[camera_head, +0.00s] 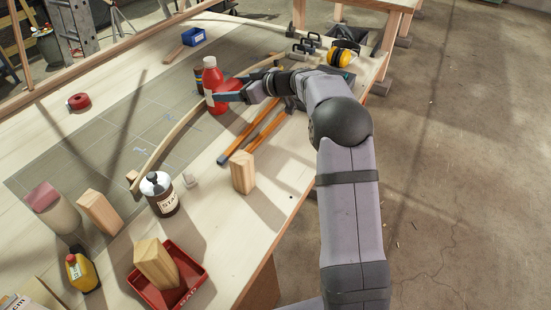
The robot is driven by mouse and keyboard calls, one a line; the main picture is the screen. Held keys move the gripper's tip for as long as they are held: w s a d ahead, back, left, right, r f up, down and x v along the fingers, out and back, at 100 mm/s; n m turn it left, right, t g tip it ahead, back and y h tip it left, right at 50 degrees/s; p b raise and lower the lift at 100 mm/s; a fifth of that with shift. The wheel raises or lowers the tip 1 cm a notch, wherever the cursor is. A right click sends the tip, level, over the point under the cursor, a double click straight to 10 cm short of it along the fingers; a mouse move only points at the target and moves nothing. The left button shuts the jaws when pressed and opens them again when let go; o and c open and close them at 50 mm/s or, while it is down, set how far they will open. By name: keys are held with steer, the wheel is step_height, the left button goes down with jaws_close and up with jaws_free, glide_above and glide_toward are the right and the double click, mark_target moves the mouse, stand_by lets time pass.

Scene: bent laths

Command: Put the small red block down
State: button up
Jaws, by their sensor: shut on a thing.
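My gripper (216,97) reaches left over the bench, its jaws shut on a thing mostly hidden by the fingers. A small pale edge shows at the fingertips; I cannot tell whether it belongs to the held thing. I cannot clearly make out a small red block. A red bottle (210,74) with a white cap stands right by the fingertips, partly covered by them. A long bent lath (174,131) runs across the bench and passes behind or under the gripper.
A dark-and-white bottle (160,194), wooden blocks (243,172) and a red tray (203,279) holding a block stand nearer. Orange bars (255,134) lie below my arm. A red tape roll (78,101) lies left. The grey mat (125,125) has free room.

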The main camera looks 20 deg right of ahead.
steer(key=s+d+r+m+t+h, duration=0.1)
steer(key=s+d+r+m+h, duration=0.2)
steer(key=d, duration=0.7)
steer(key=s+d+r+m+t+h, duration=0.15)
steer(key=s+d, duration=0.25)
steer(key=d, duration=0.5)
steer(key=n+g+y, duration=0.3)
steer(key=n+y, duration=0.2)
glide_above(286, 167)
steer(key=shift+f, duration=8.4)
steer(key=shift+f, duration=0.15)
steer(key=o, duration=1.1)
